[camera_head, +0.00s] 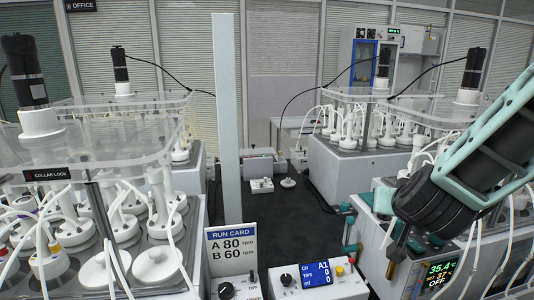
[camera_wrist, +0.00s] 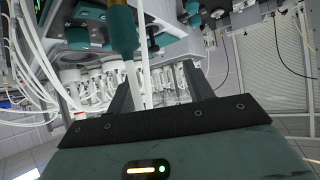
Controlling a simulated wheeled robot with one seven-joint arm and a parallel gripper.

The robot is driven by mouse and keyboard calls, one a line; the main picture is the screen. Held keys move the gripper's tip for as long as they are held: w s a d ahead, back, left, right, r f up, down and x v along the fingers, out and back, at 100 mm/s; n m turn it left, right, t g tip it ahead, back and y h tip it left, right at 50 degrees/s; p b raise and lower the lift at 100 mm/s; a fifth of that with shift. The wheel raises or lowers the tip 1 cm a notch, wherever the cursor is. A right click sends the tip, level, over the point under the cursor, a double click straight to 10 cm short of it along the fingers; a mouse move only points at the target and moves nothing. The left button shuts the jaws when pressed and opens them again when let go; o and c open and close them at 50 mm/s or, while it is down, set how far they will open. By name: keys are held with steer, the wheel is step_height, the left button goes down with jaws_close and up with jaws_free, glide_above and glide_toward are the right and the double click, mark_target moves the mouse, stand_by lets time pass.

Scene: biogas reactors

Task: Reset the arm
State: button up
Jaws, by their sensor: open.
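My arm comes in from the right in the head view, with its dark joint over the right-hand bench. My gripper shows in the wrist view (camera_wrist: 158,85), its two dark fingers apart. Nothing is clasped between them. A teal and tan rod-like part (camera_wrist: 124,35) shows beyond the left finger; I cannot tell whether it touches. White tubes (camera_wrist: 145,70) pass behind the gap between the fingers. The fingertips cannot be made out clearly in the head view.
A control box (camera_head: 443,272) with a green readout stands under my arm. A box with a blue display (camera_head: 315,274) and a run card (camera_head: 231,249) are at the front. Reactor stations with tubes stand left (camera_head: 187,215) and right (camera_head: 350,172).

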steer(key=s+a+f+n+g+y+b, duration=0.1)
steer(key=s+a+f+n+g+y, duration=0.2)
steer(key=a, duration=0.5)
steer(key=s+a+f+n+g+y+b, duration=0.1)
steer(key=s+a+f+n+y, duration=0.15)
steer(key=s+a+y, duration=0.4)
steer(key=s+f+n+g+h+b, duration=0.1)
steer(key=s+f+n+g+h, duration=0.2)
steer(key=s, duration=1.2)
steer(key=n+g+h, duration=0.2)
steer(key=n+g, duration=0.1)
steer(key=shift+s+a+g, duration=0.15)
steer(key=shift+s+g, duration=0.15)
steer(key=shift+g, duration=0.1)
